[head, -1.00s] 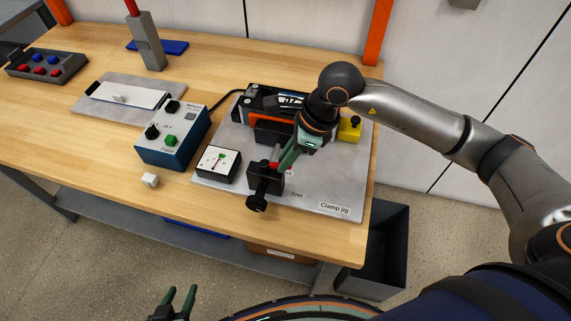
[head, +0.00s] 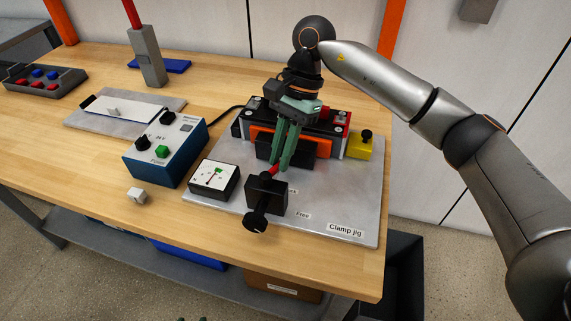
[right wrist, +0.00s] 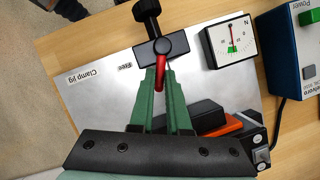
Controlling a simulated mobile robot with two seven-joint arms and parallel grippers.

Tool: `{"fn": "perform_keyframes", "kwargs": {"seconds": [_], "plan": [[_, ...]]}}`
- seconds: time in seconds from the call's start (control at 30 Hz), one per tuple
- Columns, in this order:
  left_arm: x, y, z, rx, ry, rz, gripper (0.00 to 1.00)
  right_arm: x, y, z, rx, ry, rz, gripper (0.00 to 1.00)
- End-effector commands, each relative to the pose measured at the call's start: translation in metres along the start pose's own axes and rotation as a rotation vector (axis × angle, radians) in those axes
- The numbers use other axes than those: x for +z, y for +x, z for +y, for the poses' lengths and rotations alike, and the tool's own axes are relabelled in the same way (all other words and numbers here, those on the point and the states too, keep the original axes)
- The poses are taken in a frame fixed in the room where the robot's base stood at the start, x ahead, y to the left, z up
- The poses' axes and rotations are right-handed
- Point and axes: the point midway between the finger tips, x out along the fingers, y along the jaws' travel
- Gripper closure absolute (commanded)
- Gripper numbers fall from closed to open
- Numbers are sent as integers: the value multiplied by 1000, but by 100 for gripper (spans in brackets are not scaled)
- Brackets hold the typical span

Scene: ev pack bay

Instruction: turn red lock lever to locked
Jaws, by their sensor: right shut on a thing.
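The red lock lever (head: 269,173) sticks out from the top of a black clamp block (head: 266,196) on the grey clamp jig plate (head: 341,208). In the right wrist view the lever (right wrist: 160,76) lies between the green fingertips, pointing from the block toward the black and orange part. My right gripper (head: 276,164) is shut on the lever, its fingers coming down from behind the block. A "Free" label (head: 303,215) is on the plate right of the block; another label is partly hidden. Only the spread fingertips of my left gripper (head: 192,319) show at the bottom edge.
A dial gauge (head: 213,178) sits left of the block, and a blue power box (head: 165,151) farther left. The black and orange part (head: 290,143) stands behind the lever. A yellow block (head: 360,145) is at right. A small white cube (head: 136,196) lies near the front edge.

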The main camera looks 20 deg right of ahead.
Motion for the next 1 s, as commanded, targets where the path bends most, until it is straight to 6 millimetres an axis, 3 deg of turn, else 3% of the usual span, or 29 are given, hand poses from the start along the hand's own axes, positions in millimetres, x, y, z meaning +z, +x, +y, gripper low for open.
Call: {"fn": "perform_keyframes", "kwargs": {"seconds": [0.5,1.0], "plan": [[1,11,0,8,12,12,50,2,1,-17,136,-330,3,100],[10,8,-1,3,7,-2,50,4,1,-19,165,-402,3,100]]}}
